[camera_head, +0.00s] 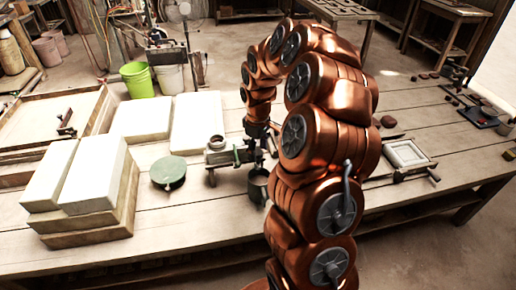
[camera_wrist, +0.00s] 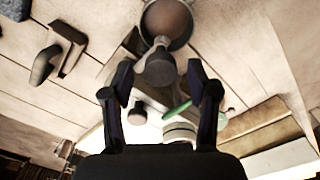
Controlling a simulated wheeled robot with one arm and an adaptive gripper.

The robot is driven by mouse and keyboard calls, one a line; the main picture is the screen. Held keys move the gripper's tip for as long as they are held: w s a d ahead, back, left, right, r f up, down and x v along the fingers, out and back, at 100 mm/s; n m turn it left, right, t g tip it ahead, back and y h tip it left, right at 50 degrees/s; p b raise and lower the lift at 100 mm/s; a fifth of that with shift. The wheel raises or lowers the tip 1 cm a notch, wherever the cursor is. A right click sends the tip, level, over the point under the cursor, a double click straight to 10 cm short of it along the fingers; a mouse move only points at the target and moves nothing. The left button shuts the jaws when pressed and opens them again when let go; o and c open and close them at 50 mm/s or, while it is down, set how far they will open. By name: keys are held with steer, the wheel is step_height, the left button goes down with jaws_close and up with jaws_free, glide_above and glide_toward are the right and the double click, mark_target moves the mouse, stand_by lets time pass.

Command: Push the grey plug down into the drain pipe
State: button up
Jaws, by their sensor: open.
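My gripper (camera_wrist: 158,78) is open, with its two dark fingers spread apart in the wrist view. A grey rounded, knob-like piece (camera_wrist: 160,68) shows between and beyond the fingertips; I cannot tell if it is the plug or if the fingers touch it. A dark round cup with a brown inside (camera_wrist: 167,18) lies just past it. I cannot clearly make out the drain pipe.
A green round disc (camera_head: 168,173) lies left of the device. White blocks on wooden boards (camera_head: 90,222) stand at the left. A framed tile mould (camera_head: 406,156) lies to the right of my arm. Bare planks (camera_head: 180,225) show at the table's front.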

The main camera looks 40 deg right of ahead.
steer(key=shift+c, duration=0.3)
jaws_close()
stand_by(0.3)
